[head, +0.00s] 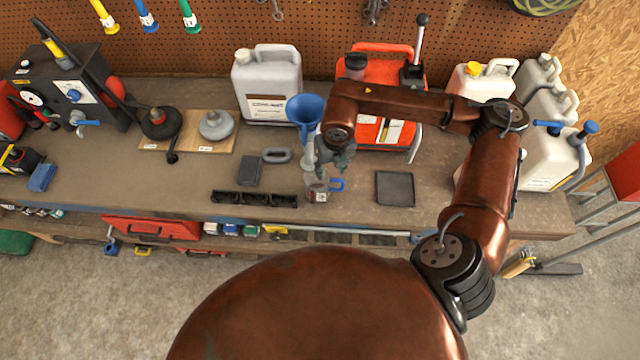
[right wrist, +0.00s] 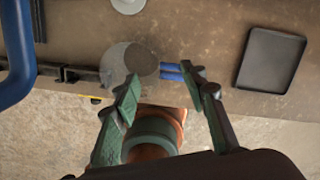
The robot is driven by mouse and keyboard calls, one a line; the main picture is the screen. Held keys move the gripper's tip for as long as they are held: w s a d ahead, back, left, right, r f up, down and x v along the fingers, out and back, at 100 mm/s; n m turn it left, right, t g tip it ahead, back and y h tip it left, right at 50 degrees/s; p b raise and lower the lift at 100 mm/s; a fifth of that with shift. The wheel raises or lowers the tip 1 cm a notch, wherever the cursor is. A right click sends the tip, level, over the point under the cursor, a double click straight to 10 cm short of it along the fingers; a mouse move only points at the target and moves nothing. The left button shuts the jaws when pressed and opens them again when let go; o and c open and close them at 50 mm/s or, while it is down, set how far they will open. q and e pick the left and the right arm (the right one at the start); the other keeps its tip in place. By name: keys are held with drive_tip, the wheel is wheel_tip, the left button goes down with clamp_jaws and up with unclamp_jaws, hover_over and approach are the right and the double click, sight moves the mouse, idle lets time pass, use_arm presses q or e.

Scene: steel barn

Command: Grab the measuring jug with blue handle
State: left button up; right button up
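The measuring jug (head: 317,192) is small and clear with a blue handle (head: 338,185) on its right side, standing on the workbench near the front edge. In the right wrist view the jug (right wrist: 118,62) shows from above as a pale round shape, with the blue handle (right wrist: 171,72) pointing right. My right gripper (head: 332,172) is above the jug. In the right wrist view its fingers (right wrist: 160,78) are spread apart, with the handle showing between and beyond the tips. I see nothing held, and contact with the handle cannot be told. My left gripper is out of view.
A blue funnel (head: 306,108) stands just behind the jug. A black tray (head: 395,190) lies to the right, and a black divided rack (head: 254,199) to the left. A grey oval ring (head: 277,155) and a dark block (head: 250,170) lie nearby. Canisters line the back.

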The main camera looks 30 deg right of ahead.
drive_tip(key=f, duration=0.5)
drive_tip(key=shift+w+d+f+p, duration=0.1)
drive_tip(key=shift+w+d+p, duration=0.05)
drive_tip(key=shift+w+p, duration=0.15)
drive_tip(key=shift+s, duration=0.1)
clamp_jaws()
